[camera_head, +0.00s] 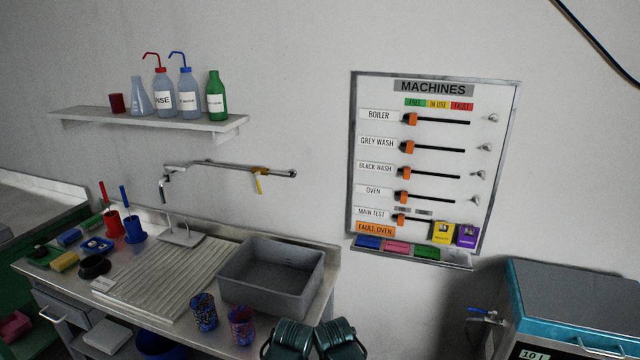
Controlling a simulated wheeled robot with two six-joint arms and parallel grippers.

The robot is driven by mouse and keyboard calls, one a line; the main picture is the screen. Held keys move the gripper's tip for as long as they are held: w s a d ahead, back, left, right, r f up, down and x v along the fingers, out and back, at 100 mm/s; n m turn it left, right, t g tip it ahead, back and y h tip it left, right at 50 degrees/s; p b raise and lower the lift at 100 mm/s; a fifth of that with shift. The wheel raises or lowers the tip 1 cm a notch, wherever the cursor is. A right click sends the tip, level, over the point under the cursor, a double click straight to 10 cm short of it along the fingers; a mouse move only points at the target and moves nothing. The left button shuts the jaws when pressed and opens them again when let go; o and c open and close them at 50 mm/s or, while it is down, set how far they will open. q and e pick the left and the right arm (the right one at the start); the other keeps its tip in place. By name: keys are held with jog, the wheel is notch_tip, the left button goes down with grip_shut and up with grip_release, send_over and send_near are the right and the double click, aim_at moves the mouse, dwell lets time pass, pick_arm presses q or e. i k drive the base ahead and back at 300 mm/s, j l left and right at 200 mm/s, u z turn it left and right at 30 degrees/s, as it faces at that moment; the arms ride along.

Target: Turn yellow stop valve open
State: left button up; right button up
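The yellow stop valve (259,180) sits on a thin grey pipe (222,165) that runs along the wall above the sink. Its yellow lever hangs down, roughly across the line of the pipe.
A grey sink basin (270,277) and ribbed drainer lie below. A bottle shelf (150,124) is upper left. A machines board (430,85) hangs right, above a teal-edged machine (580,315).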

aim_at(258, 184)
jog(key=j+z, duration=0.25)
jog(key=z, duration=0.15)
jog(key=i+j+z, duration=0.1)
jog(key=j+z, duration=0.45)
jog(key=z, duration=0.2)
jog(key=j+z, duration=0.35)
jog(key=k+j+z, duration=0.15)
jog(key=j, duration=0.35)
jog(key=k+j+z, duration=0.15)
jog(key=j, duration=0.3)
jog(key=k+j+z, duration=0.15)
jog(key=j, duration=0.3)
jog(key=k+j+z, duration=0.15)
jog(key=k+j, duration=0.15)
jog(key=k+j+z, duration=0.15)
jog(key=j, duration=0.3)
jog(key=k+j, duration=0.05)
jog(key=k, duration=0.05)
